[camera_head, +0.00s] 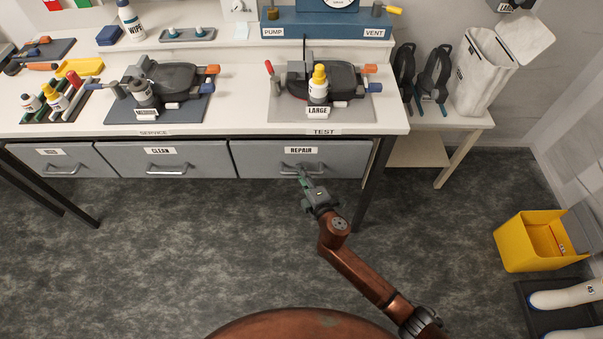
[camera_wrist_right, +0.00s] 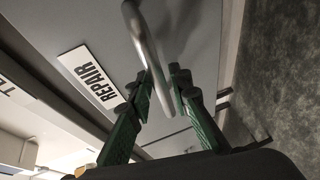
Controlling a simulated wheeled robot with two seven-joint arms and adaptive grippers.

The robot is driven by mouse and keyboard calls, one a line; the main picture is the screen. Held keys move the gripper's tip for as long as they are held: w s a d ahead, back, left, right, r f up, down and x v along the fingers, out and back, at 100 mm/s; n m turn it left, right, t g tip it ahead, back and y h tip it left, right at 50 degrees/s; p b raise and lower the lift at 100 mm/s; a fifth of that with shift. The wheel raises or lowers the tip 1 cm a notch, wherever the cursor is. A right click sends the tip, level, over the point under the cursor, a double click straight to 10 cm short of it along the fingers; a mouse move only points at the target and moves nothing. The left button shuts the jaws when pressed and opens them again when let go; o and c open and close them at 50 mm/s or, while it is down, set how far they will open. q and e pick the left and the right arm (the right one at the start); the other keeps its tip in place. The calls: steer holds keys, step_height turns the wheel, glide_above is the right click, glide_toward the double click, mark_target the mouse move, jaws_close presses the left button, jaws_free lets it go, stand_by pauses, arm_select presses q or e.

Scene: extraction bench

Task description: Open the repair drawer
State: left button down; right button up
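The repair drawer (camera_head: 337,160) is a grey drawer at the right end of the bench front, with a "REPAIR" label and a metal bar handle (camera_head: 287,168). Its front looks flush with its neighbours, so it appears shut. My right gripper (camera_head: 302,178) reaches up to the handle from below. In the right wrist view, the green fingers of the right gripper (camera_wrist_right: 162,88) are close together on either side of the handle (camera_wrist_right: 143,38), with little gap left. The label (camera_wrist_right: 90,76) is beside them. My left gripper is not in view.
The "CLEAN" drawer (camera_head: 190,160) is to the left. A bench leg (camera_head: 370,190) stands just right of the repair drawer. The bench top (camera_head: 235,95) holds bottles and fixtures. A yellow bin (camera_head: 515,245) is on the floor at right. The floor before the drawer is clear.

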jaws_close()
stand_by(0.4)
